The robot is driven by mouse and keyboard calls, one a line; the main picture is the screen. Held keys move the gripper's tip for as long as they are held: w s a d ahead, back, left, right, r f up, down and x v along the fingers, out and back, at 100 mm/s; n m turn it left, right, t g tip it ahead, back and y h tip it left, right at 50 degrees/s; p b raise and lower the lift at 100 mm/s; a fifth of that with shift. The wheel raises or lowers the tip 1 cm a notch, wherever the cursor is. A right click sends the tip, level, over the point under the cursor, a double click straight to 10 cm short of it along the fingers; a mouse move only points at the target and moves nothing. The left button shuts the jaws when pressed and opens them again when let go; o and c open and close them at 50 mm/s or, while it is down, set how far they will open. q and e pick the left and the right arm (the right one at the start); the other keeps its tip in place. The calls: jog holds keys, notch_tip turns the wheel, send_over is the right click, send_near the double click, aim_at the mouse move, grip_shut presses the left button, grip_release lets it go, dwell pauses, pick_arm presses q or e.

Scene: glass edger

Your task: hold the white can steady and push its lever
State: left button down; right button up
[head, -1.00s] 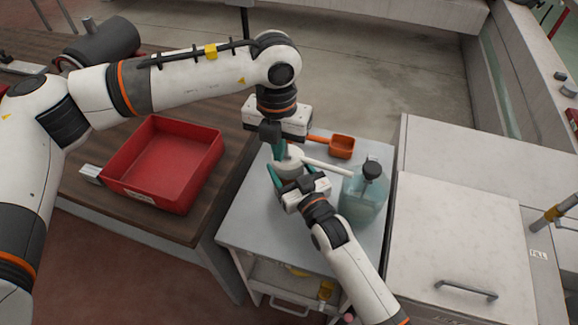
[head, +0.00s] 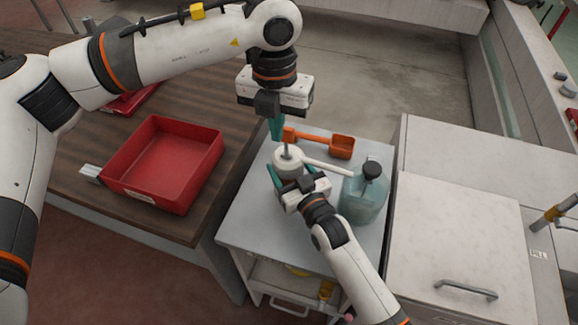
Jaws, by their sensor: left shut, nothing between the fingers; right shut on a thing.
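The white can (head: 289,159) stands on the small grey cabinet top, with a grey post on its top and a long pale spout or lever reaching right (head: 326,168). My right gripper (head: 285,180) is low at the can's near side, its teal fingers shut around the can's body. My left gripper (head: 277,130) points down above and just behind the can, its teal fingers shut and empty. It looks apart from the can. The can's lower near side is hidden by my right gripper.
A red tray (head: 165,165) sits on the wooden table to the left. The cabinet's front left top (head: 245,220) is clear.

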jog(key=o, duration=1)
jog(key=v, duration=1.2)
